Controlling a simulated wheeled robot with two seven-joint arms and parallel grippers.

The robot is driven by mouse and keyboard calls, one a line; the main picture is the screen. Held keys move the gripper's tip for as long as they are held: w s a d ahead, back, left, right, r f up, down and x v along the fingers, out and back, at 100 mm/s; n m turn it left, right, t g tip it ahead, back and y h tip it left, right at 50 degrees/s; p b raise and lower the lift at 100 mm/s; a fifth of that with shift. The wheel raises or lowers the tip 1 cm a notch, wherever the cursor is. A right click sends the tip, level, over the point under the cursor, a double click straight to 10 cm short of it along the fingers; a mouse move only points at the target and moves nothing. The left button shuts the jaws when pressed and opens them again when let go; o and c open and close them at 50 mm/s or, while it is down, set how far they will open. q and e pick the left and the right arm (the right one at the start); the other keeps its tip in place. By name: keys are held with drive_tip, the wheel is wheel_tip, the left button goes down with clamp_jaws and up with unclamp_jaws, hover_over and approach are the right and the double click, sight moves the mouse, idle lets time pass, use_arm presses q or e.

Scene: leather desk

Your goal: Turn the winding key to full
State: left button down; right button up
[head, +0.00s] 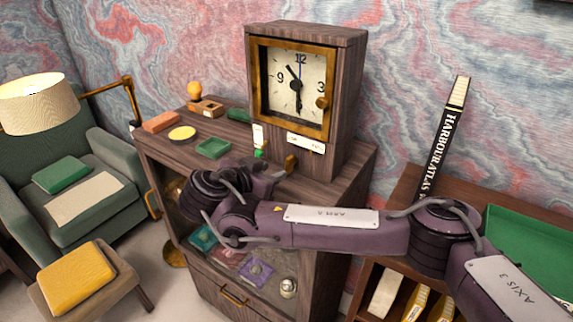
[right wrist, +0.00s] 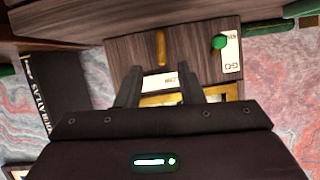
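The wooden clock (head: 345,85) stands on the cabinet, with a white dial and a brass-framed door. A small brass winding key (head: 290,163) shows low on its front, below a white label (head: 305,142). In the right wrist view, which is turned over, the brass key (right wrist: 161,52) stands upright on the wood, just beyond the fingertips. My left gripper is out of view.
A green tray (head: 213,148), yellow disc (head: 182,133) and orange block (head: 161,122) lie on the cabinet top, left of the clock. A tall dark book (head: 445,140) stands on the right shelf. My right arm crosses before the cabinet.

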sight(286, 165)
drive_tip(key=shift+w+d+r, duration=0.1)
drive_tip(key=shift+w+d, duration=0.15)
drive_tip(key=shift+w, duration=0.15)
drive_tip(key=p+x, duration=0.2)
drive_tip(key=x, duration=0.4)
drive_tip(key=shift+p, duration=0.4)
drive_tip(key=shift+w+d+f, duration=0.2)
drive_tip(key=shift+w+f, duration=0.15)
drive_tip(key=shift+c, duration=0.3)
clamp_jaws()
